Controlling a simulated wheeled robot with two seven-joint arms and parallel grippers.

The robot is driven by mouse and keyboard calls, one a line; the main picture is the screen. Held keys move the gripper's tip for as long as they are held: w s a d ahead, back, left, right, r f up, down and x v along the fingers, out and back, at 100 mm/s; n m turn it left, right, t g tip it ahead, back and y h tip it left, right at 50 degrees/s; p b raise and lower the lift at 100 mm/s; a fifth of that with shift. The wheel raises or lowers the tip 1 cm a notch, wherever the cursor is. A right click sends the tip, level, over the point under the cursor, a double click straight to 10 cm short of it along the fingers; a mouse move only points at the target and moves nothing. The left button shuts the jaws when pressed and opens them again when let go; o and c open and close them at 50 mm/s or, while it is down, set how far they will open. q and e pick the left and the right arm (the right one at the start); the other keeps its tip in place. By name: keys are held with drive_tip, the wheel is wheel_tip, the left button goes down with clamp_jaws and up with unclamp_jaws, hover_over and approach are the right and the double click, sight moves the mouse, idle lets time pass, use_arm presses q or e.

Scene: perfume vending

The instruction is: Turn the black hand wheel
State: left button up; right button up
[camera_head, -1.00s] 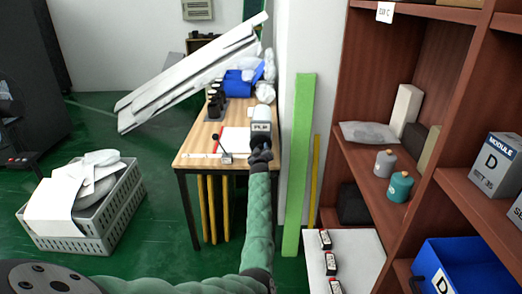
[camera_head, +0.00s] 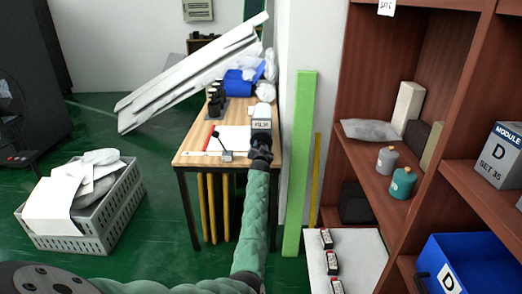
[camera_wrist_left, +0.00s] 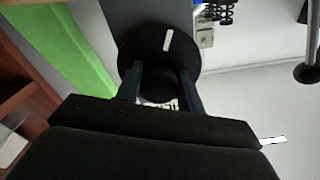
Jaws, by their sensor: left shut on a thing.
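The black hand wheel (camera_wrist_left: 160,48) shows in the left wrist view as a dark round disc with a white mark near its rim. My left gripper (camera_wrist_left: 163,80) has a finger on each side of the dark knob at the wheel's middle and is shut on it. In the head view the same gripper (camera_head: 261,150) is at the near side of a small white and grey device (camera_head: 261,112) with a dark-lettered label, on the wooden table. The gripper hides the wheel there. My right gripper is not in view.
The wooden table (camera_head: 188,158) bears a white sheet, a small dark lever and several black bottles. A green panel (camera_head: 300,165) and a brown shelf (camera_head: 440,165) stand to the right. A grey crate (camera_head: 95,245) is on the floor at left.

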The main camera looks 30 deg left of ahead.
use_arm(q)
drive_tip(key=m, duration=0.3)
drive_tip(key=m+b, duration=0.1)
drive_tip(key=shift+s+f+m, duration=0.1)
drive_tip(key=shift+f+m, duration=0.15)
drive_tip(key=shift+m, duration=0.05)
drive_tip(key=shift+a+m, duration=0.1)
drive_tip(key=shift+m, duration=0.8)
drive_tip(key=m, duration=0.2)
drive_tip(key=shift+r+m, duration=0.15)
drive_tip(key=shift+m, duration=0.25)
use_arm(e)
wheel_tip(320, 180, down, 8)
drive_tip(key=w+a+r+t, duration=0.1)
use_arm(q)
drive_tip(key=shift+m, duration=0.9)
drive_tip(key=shift+r+m, duration=0.1)
drive_tip(key=shift+m, duration=0.7)
drive_tip(key=shift+m+p, duration=0.45)
drive_tip(key=shift+m, duration=1.15)
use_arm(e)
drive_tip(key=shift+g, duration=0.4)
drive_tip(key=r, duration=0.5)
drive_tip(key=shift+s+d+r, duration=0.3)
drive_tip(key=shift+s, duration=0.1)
